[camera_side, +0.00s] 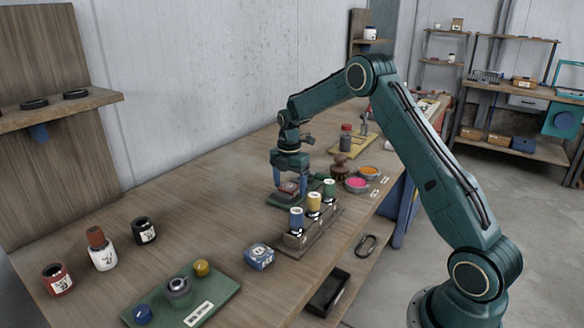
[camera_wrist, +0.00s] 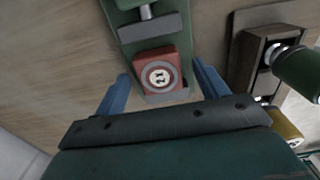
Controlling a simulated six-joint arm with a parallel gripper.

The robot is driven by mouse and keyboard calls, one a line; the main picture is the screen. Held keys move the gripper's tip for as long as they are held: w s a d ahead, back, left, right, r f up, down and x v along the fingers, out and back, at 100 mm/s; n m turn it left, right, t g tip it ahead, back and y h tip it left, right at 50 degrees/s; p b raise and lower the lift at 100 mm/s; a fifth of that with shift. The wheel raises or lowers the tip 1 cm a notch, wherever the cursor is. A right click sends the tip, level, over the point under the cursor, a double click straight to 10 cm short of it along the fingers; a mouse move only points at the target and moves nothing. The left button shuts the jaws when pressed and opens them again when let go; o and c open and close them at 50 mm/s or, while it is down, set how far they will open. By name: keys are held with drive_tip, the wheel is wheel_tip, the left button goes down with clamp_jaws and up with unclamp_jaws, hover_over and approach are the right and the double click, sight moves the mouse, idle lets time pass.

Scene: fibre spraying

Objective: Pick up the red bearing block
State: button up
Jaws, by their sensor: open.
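The red bearing block (camera_side: 288,188) sits on a green base plate (camera_side: 281,200) on the workbench. In the wrist view the red block (camera_wrist: 162,79) has a round grey ring with a pale marked centre, and it lies on the green plate (camera_wrist: 128,40) close to a grey metal piece. My gripper (camera_side: 291,184) is above the plate with its blue fingers pointing down around the block. In the wrist view my gripper (camera_wrist: 158,88) is open, with one blue finger to each side of the block and gaps between. The side view partly hides the block behind the fingers.
A wooden rack (camera_side: 300,240) with blue, yellow and green-topped spools stands close in front; the green one shows near the right finger in the wrist view. Pink (camera_side: 357,184) and orange (camera_side: 369,171) bowls stand right. A blue box (camera_side: 259,257) and green tray (camera_side: 206,300) are nearer.

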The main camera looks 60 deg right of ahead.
drive_tip(key=shift+f, duration=0.5)
drive_tip(key=shift+r, duration=0.1)
drive_tip(key=c, duration=1.2)
